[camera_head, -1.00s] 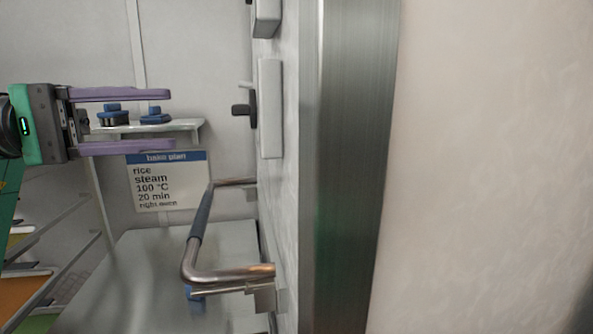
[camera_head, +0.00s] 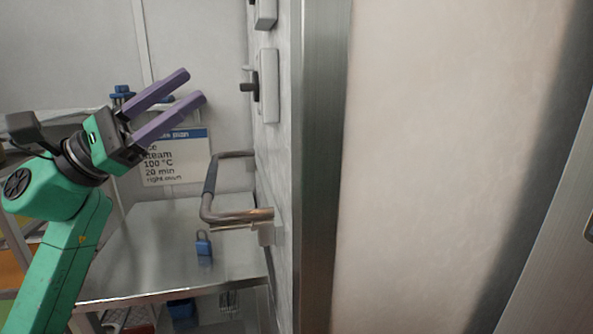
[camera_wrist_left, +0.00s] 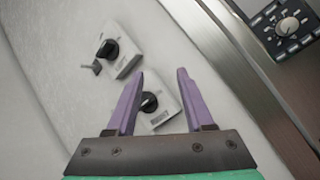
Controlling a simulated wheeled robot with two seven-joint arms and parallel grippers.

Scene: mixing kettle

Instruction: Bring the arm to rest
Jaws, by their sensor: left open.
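My left gripper (camera_head: 196,86) has two purple fingers, spread apart with nothing between them. In the head view it points up and to the right, in front of the back wall and the bake plan sign (camera_head: 176,160), whose corner it covers. Its green arm comes in from the lower left. In the left wrist view the open fingers (camera_wrist_left: 155,75) show in front of a white switch box with a black knob (camera_wrist_left: 149,102). A gap to that box cannot be judged. My right gripper is not in view.
A bent metal handle (camera_head: 210,190) sticks out from the wall at the middle. A blue padlock (camera_head: 204,243) is on the steel table (camera_head: 150,262) below it. A second knob box (camera_wrist_left: 122,52) and a control panel (camera_wrist_left: 287,25) show in the wrist view. A steel-edged pale panel (camera_head: 440,150) fills the right.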

